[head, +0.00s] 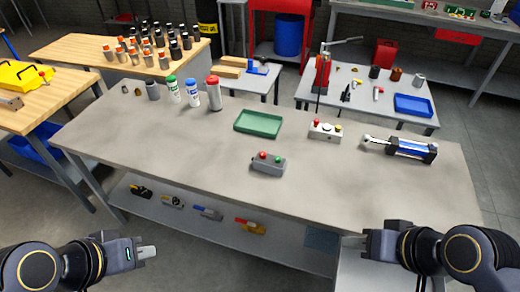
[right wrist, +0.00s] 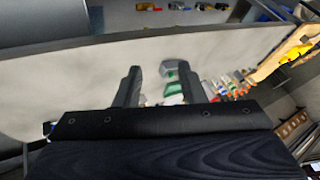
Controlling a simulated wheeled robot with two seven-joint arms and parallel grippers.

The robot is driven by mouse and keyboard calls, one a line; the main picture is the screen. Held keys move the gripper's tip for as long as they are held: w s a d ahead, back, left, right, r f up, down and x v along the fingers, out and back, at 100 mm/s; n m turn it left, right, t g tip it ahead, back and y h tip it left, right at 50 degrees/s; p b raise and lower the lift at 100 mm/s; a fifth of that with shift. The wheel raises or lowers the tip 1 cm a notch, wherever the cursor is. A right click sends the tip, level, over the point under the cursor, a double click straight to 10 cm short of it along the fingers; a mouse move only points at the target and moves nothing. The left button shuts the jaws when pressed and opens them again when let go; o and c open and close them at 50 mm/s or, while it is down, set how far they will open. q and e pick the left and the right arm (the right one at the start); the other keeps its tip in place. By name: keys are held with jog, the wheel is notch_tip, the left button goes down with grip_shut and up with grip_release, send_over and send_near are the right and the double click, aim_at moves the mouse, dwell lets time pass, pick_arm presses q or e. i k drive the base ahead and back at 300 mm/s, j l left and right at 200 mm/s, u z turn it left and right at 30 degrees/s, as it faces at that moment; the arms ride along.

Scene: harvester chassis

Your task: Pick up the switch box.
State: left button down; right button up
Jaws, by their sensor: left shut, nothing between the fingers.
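A grey switch box (head: 268,163) with a red and a green button lies near the front edge of the grey table (head: 200,140). A second, whitish box (head: 325,131) with a red and a yellow button lies behind it to the right. My left gripper (head: 147,252) is shut and empty, in front of the table at lower left. My right gripper (head: 366,243) is in front of the table at lower right, apart from both boxes. In the right wrist view its fingers (right wrist: 160,74) stand apart with nothing held. A small grey shape (right wrist: 169,67) shows beyond them, probably the grey box.
A green tray (head: 258,123) lies behind the grey box. A blue-and-black cylinder (head: 400,148) lies at the right. Bottles (head: 193,94) stand at the back left. A lower shelf (head: 285,245) holds several tools. The tabletop left of the grey box is clear.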

aim_at(268, 165)
jog(key=i+j, duration=0.2)
jog(key=j, duration=0.15)
jog(key=i+j+z, duration=0.1)
jog(key=i+j, duration=0.15)
jog(key=i+j+z, duration=0.1)
jog(key=j, duration=0.35)
jog(key=i+j, duration=0.3)
